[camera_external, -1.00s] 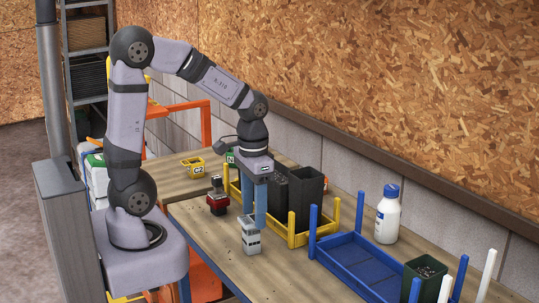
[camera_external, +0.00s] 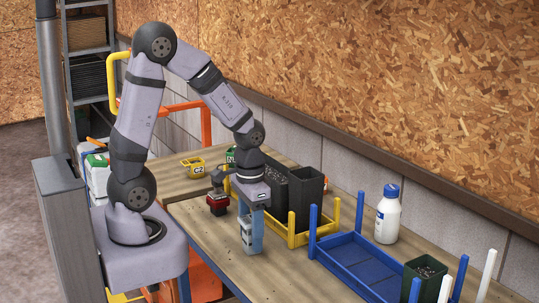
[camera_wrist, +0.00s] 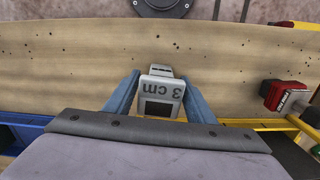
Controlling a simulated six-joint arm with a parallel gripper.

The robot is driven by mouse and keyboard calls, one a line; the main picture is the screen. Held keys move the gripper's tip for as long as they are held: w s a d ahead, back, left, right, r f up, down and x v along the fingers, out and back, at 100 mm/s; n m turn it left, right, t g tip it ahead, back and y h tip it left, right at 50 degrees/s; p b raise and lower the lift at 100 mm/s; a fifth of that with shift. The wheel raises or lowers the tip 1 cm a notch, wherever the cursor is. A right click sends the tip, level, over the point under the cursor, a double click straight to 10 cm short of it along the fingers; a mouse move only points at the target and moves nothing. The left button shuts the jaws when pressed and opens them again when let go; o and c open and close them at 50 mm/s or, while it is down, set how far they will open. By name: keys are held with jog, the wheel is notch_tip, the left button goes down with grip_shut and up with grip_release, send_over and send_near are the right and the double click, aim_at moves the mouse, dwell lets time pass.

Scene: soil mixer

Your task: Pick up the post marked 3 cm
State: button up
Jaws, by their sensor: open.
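The post marked 3 cm (camera_wrist: 162,92) is a light grey block with a dark square recess, standing on the wooden bench. In the external view the post (camera_external: 246,236) is near the bench's front edge, partly covered by a finger. My gripper (camera_external: 254,232) is lowered over it, its blue fingers reaching down beside the post. In the wrist view my gripper (camera_wrist: 160,98) is open, with one finger on each side of the post. Small gaps seem to show between the fingers and the post.
A yellow-railed tray (camera_external: 292,242) with black pots (camera_external: 307,197) stands close behind. A blue tray (camera_external: 362,262), a white bottle (camera_external: 388,215) and a dark pot (camera_external: 425,276) are to the right. Bare bench lies in front.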

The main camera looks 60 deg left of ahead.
jog(key=shift+c, duration=0.3)
jog(key=c, duration=0.8)
notch_tip(320, 180, up, 10)
jog(key=shift+r+b, duration=0.1)
jog(key=shift+b, duration=0.2)
